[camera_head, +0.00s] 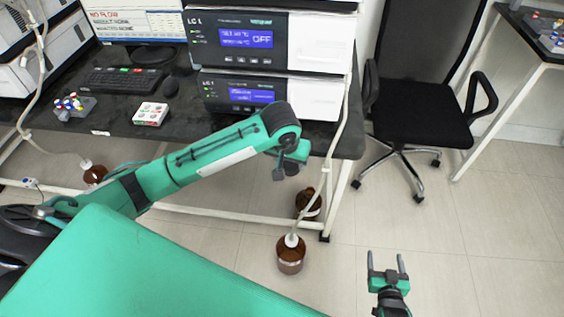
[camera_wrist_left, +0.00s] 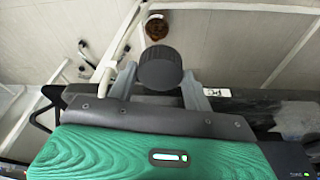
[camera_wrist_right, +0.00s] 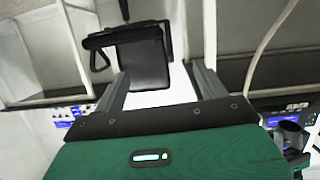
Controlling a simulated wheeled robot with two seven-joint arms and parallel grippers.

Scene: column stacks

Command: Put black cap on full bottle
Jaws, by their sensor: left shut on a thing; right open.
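My left gripper (camera_head: 292,166) is shut on a black cap (camera_wrist_left: 160,68), a round ridged cap between its fingers, held in the air in front of the bench edge. A brown bottle (camera_head: 290,262) with a white top and a tube stands on the floor, below the left gripper in the picture. A second brown bottle (camera_head: 308,208) stands behind it, and a third (camera_head: 95,174) is at the far left. I cannot tell which bottle is full. A brown bottle (camera_wrist_left: 157,28) also shows beyond the cap in the left wrist view. My right gripper (camera_head: 387,263) is open and empty over the floor.
The black bench (camera_head: 180,125) holds stacked LC1 instruments (camera_head: 240,60), a keyboard (camera_head: 122,80), a white vial box (camera_head: 151,114) and a vial rack (camera_head: 73,106). A black office chair (camera_head: 425,125) stands right. The floor at lower right is clear.

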